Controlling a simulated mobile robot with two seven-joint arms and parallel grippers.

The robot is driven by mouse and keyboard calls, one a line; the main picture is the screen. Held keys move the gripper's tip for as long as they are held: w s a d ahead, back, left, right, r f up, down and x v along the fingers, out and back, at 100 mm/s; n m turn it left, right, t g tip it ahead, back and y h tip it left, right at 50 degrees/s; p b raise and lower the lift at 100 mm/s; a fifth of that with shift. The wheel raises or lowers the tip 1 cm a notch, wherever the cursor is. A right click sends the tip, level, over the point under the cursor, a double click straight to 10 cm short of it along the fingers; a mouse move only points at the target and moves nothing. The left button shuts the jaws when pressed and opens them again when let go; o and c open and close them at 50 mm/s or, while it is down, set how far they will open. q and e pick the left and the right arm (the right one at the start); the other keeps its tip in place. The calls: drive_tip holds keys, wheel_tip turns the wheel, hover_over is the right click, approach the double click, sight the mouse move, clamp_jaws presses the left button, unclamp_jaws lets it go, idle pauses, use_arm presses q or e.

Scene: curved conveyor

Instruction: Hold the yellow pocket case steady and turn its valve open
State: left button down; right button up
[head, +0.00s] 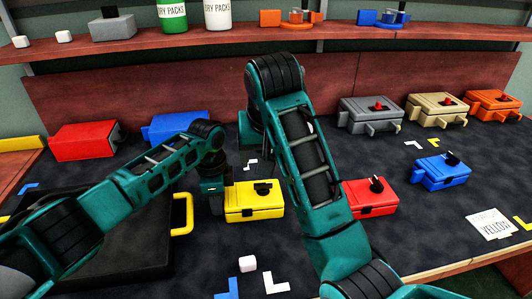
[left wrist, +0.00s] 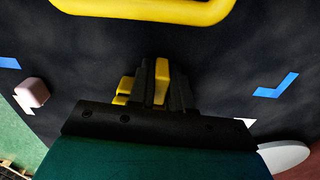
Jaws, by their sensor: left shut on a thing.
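The yellow pocket case (head: 250,211) lies on the dark mat in the middle of the head view. A black valve knob (head: 263,188) sits on its top. My left gripper (head: 216,203) is at the case's left end, shut on a yellow part of it. In the left wrist view, yellow (left wrist: 162,80) shows between the two dark fingers (left wrist: 161,88), with more yellow beside them; most of the case is hidden there. My right arm rises to the right of the case and bends away behind it. Its gripper fingers are hidden.
A red case (head: 371,198) and a blue case (head: 443,173) lie to the right. Grey (head: 370,113), tan (head: 437,109) and orange (head: 492,104) cases stand at the back. A black case with a yellow handle (head: 187,214) lies left. A white cube (head: 247,263) sits in front.

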use_arm(q)
drive_tip(key=c, duration=1)
unclamp_jaws()
drive_tip(key=shift+o, duration=0.2)
